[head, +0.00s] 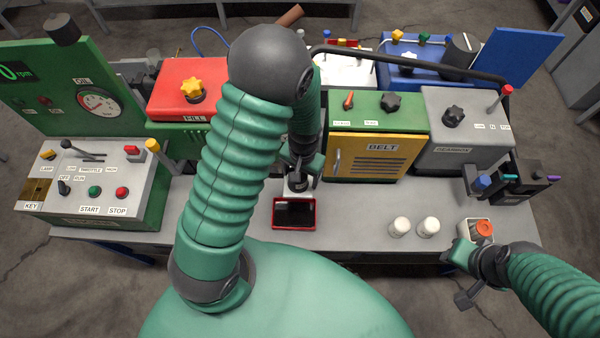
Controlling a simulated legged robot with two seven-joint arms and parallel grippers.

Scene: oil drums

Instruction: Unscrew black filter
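My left arm reaches over the middle of the bench and bends down. My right gripper (462,276) is at the front right edge of the bench, beside a small white box with an orange-red cap. It holds nothing that I can see, but its finger opening is unclear.
The red-rimmed tray (294,213) with dark contents lies in front of the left gripper. Two white cylinders (414,227) stand to its right. The yellow BELT cover (378,155) and grey GEARBOX (467,130) stand behind. The white box (467,227) is near the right gripper.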

